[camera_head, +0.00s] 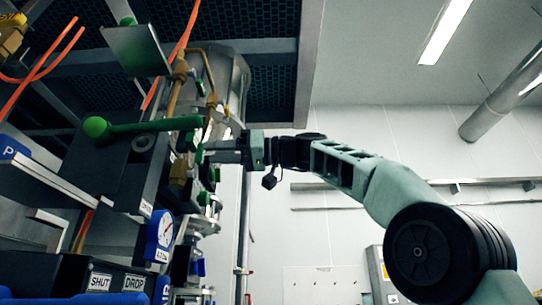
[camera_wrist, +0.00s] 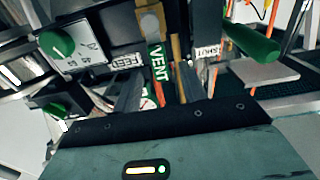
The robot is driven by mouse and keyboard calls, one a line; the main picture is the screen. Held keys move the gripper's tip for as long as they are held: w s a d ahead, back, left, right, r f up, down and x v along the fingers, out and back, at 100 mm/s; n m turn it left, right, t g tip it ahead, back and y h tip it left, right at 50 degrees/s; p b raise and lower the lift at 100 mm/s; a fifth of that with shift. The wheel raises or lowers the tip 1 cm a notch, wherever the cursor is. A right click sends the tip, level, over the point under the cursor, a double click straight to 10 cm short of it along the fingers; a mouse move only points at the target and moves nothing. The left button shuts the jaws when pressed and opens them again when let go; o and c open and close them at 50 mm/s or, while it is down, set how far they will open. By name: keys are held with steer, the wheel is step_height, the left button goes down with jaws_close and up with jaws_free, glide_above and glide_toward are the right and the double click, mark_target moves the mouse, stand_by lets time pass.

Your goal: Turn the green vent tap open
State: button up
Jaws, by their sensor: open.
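A green tag reading VENT (camera_wrist: 157,64) hangs in the middle of the wrist view, beside a brass pipe (camera_wrist: 177,52). I cannot clearly make out the vent tap's own handle. Small green parts (camera_head: 199,154) show near my fingertips in the head view, but I cannot tell which is the tap. My gripper (camera_head: 208,151) points left at the valve cluster, with its fingers open. In the wrist view the grey fingers of my gripper (camera_wrist: 158,88) stand either side of the tag's lower end. I see nothing held, and contact is not clear.
A long green lever with a ball end (camera_head: 150,127) sticks out left of my gripper; a green handle (camera_wrist: 250,40) shows at right in the wrist view. A green knob (camera_wrist: 57,45) is at left. A blue gauge (camera_head: 161,236) sits below.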

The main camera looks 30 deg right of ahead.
steer(key=b+v, duration=0.1)
steer(key=v, duration=1.2)
steer(key=shift+b, duration=0.3)
steer(key=shift+d, duration=0.1)
